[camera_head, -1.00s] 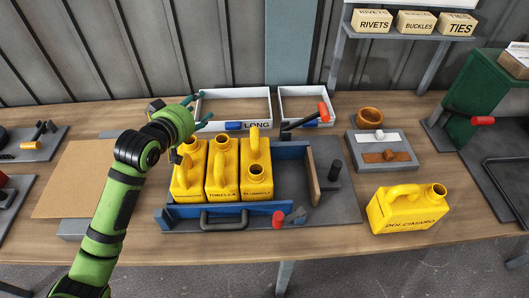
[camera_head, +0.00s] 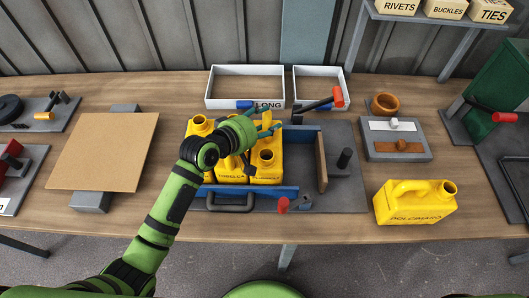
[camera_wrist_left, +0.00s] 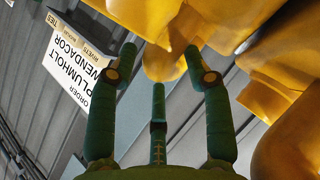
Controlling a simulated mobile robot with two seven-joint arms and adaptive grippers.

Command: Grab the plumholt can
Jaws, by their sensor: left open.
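Three yellow cans stand side by side in a blue-sided holder (camera_head: 309,165). The right one, whose small label seems to read Plumholt (camera_head: 266,167), has its spout toward me. The middle can (camera_head: 230,171) and left can (camera_head: 200,125) are partly covered by my arm. My left gripper (camera_head: 268,124) is open over the rear of the right can, around its handle area. In the left wrist view my spread fingers (camera_wrist_left: 158,65) have yellow can parts (camera_wrist_left: 160,62) just beyond and between their tips. Contact cannot be told. My right gripper is out of view.
A red-ended clamp handle (camera_head: 336,97) is behind the holder. White trays (camera_head: 245,72) stand at the back. A brown board (camera_head: 104,150) lies left.

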